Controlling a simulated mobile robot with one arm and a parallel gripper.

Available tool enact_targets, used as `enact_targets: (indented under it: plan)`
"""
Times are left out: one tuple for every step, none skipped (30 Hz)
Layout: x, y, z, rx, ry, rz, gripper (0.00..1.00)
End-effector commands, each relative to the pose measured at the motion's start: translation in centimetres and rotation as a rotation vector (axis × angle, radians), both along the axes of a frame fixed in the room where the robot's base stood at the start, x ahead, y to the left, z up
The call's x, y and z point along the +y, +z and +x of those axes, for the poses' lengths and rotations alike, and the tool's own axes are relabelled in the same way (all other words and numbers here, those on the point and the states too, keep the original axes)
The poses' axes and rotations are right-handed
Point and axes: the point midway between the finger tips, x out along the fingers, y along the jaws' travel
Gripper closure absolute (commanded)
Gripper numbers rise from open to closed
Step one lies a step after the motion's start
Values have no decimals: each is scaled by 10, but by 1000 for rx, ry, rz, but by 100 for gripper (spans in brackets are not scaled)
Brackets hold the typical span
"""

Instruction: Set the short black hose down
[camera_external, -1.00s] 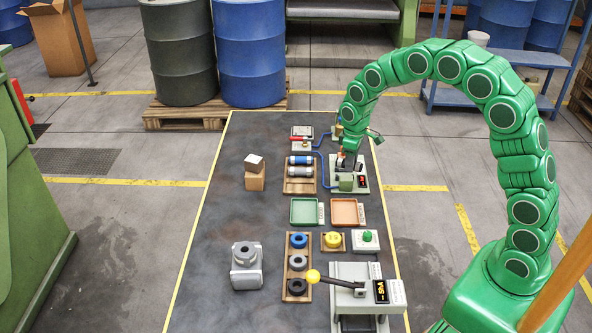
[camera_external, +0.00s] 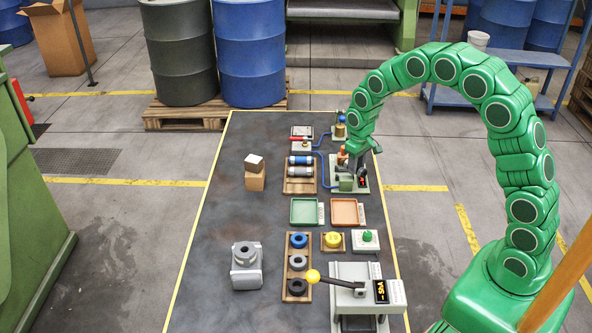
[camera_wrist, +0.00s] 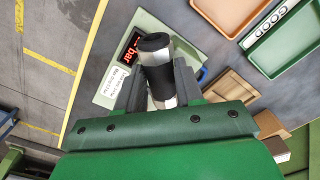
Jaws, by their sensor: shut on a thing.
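The short black hose (camera_wrist: 155,55) is a black cylinder with a silvery metal end below it. In the wrist view my gripper (camera_wrist: 158,85) has one dark finger on each side of it and is shut on it. The hose is over or on a pale green test plate (camera_wrist: 185,50) with a red-lit display; I cannot tell whether it touches the plate. In the external view my gripper (camera_external: 354,160) is low over this plate (camera_external: 361,187), and the hose cannot be made out there.
A green tray (camera_external: 293,213) and an orange tray (camera_external: 334,222) lie nearer the camera. A wooden rack (camera_external: 290,188) with blue and grey cylinders stands left of the plate, with a blue tube between. The table's left side is mostly clear.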

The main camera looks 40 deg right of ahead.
Motion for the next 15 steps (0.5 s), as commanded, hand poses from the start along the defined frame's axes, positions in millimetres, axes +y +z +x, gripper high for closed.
enact_targets:
  plan:
    - [-5, 0, 0, 0, -2, 0, 95]
    - [-9, 0, 0, 0, -3, 1, 95]
    - [-15, 0, 1, 0, -4, 1, 95]
    - [-20, 0, 1, 0, -4, 1, 95]
    - [-27, 0, 1, 0, -4, 1, 95]
    - [-35, 0, 1, 0, -4, 1, 95]
    - [-41, 0, 1, 0, -5, 1, 95]
    - [-47, 0, 0, 0, -5, 2, 95]
    - [-53, 0, 0, 0, -5, 2, 95]
    - [-56, 0, 0, 0, -3, 1, 95]
    - [-56, 0, 0, 0, -1, 1, 95]
    - [-53, 0, 0, 0, 1, 1, 95]
    - [-49, 0, 0, 0, 2, 1, 95]
    - [-44, 0, 1, 0, 2, 0, 95]
    - [-35, 0, 1, 0, 4, 0, 95]
